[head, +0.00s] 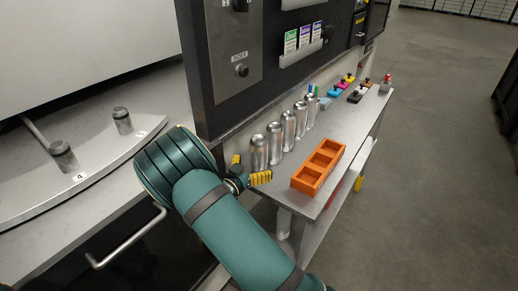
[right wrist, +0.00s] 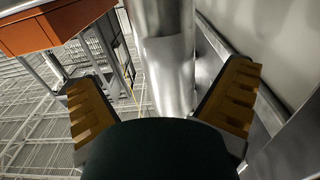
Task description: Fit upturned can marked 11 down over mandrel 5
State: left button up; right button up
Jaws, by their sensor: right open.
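Several silver cans (head: 259,155) stand in a row on the metal side bench; their markings are too small to read, so I cannot tell which is 11. My right gripper (head: 249,168) is open beside the nearest can of the row. In the right wrist view a silver can (right wrist: 168,60) stands between the two spread yellow-padded fingers, with gaps on both sides. At the left, one mandrel (head: 63,156) stands by a label 4. A second mandrel (head: 122,121) stands farther along the curved plate, its label unreadable. Neither carries a can. My left gripper is out of view.
An orange compartment tray (head: 306,185) lies on the bench (head: 330,202) to the right of the cans. Coloured items (head: 340,86) sit at its far end. The dark machine panel (head: 225,120) rises close behind the row. A handle (head: 125,245) juts out below the mandrel plate.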

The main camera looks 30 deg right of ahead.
jog(key=x, duration=0.3)
jog(key=w+r+x, duration=0.1)
jog(key=x, duration=0.1)
jog(key=shift+d, duration=0.15)
jog(key=c, duration=0.7)
